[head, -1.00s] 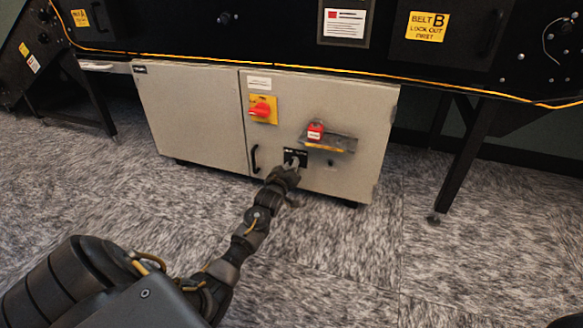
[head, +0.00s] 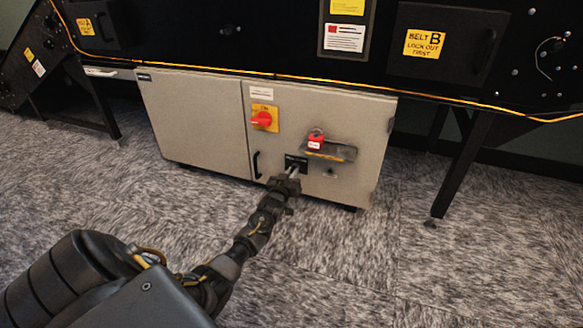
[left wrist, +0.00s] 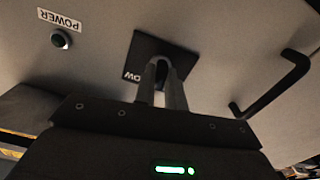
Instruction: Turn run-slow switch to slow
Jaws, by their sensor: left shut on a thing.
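The run-slow switch sits on a black plate (head: 297,162) on the front of a grey cabinet (head: 200,118). In the left wrist view the plate (left wrist: 150,58) appears upside down, with part of a word ending in "OW" showing. My left gripper (head: 292,173) reaches the plate from below. In the left wrist view its two fingers (left wrist: 161,82) are close together at the plate, shut on the switch knob. The knob is mostly hidden between the fingers, so I cannot read its setting. My right gripper is not in view.
A red rotary switch on a yellow plate (head: 263,118) is above left. A black door handle (left wrist: 272,83) and a POWER button (left wrist: 61,39) flank the plate.

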